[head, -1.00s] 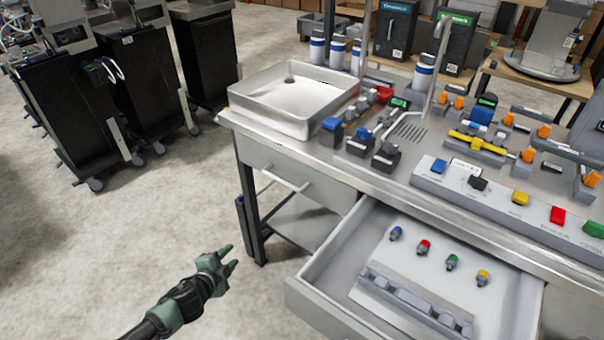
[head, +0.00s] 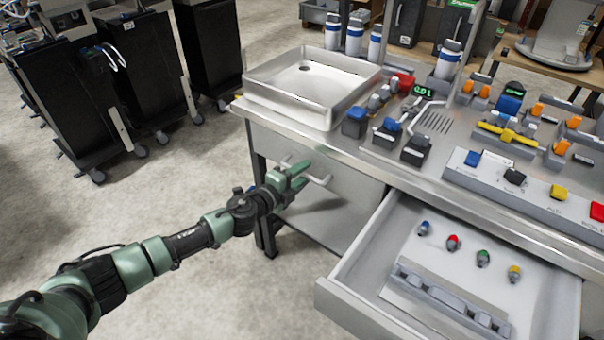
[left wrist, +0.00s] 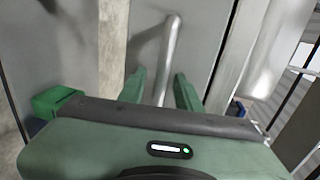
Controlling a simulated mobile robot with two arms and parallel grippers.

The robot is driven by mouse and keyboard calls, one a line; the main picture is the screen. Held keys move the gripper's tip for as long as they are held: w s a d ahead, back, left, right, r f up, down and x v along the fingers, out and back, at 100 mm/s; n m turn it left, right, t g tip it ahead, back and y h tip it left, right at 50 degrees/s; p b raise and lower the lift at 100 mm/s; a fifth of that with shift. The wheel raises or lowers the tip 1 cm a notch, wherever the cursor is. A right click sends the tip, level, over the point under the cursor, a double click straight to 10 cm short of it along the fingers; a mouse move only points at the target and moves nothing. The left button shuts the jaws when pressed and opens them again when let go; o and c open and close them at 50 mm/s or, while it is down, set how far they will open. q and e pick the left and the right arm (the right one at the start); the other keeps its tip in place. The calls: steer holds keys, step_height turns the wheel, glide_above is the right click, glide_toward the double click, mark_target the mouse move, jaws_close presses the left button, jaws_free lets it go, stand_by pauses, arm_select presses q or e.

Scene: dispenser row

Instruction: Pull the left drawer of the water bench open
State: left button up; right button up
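The left drawer (head: 345,199) of the water bench is shut, its grey front flush under the worktop. Its bar handle (head: 322,181) is partly hidden by my left gripper (head: 299,178). In the left wrist view the metal handle bar (left wrist: 170,50) runs up between the two green fingers of the left gripper (left wrist: 160,88). The fingers are apart, with a gap on each side of the bar. Whether the tips reach past the bar is hard to tell. My right gripper is in neither view.
The right drawer (head: 352,311) stands open, with several coloured fittings inside. A metal sink tray (head: 300,115), valves and coloured buttons stand on the worktop (head: 370,168). Black carts (head: 75,110) stand at the left. The floor before the left drawer is clear.

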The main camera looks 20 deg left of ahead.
arm_select(q)
steer(key=shift+w, duration=0.15)
jaws_close()
steer(key=shift+d, duration=0.1)
stand_by(1.3)
